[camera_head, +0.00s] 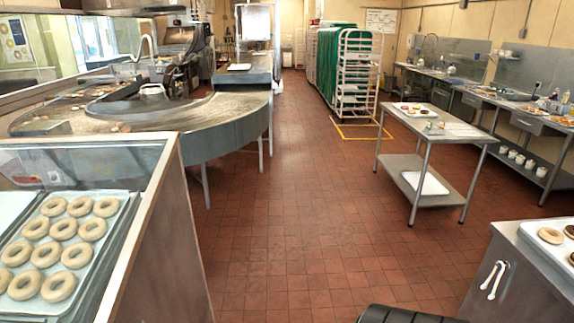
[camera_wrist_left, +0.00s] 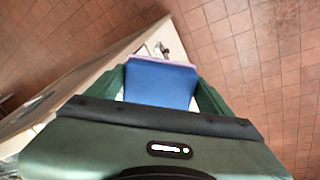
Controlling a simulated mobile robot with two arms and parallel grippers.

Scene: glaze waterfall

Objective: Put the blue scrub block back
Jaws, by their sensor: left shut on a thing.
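The blue scrub block (camera_wrist_left: 160,84) shows in the left wrist view, with a pale pink-lilac strip along its far edge. My left gripper (camera_wrist_left: 158,92) has its green fingers on both sides of the block and is shut on it. The near end of the block is hidden behind the gripper body. The block is held over or beside a pale cabinet edge, with red tile floor around; its exact height cannot be told. Neither the block nor either gripper shows in the head view.
A tray of ring doughnuts (camera_head: 58,245) lies in a case at left. A steel cabinet (camera_head: 520,275) with a tray stands at lower right. A steel table (camera_head: 440,135) stands at mid right, a curved conveyor (camera_head: 190,125) at left. The red tile floor (camera_head: 290,220) between is clear.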

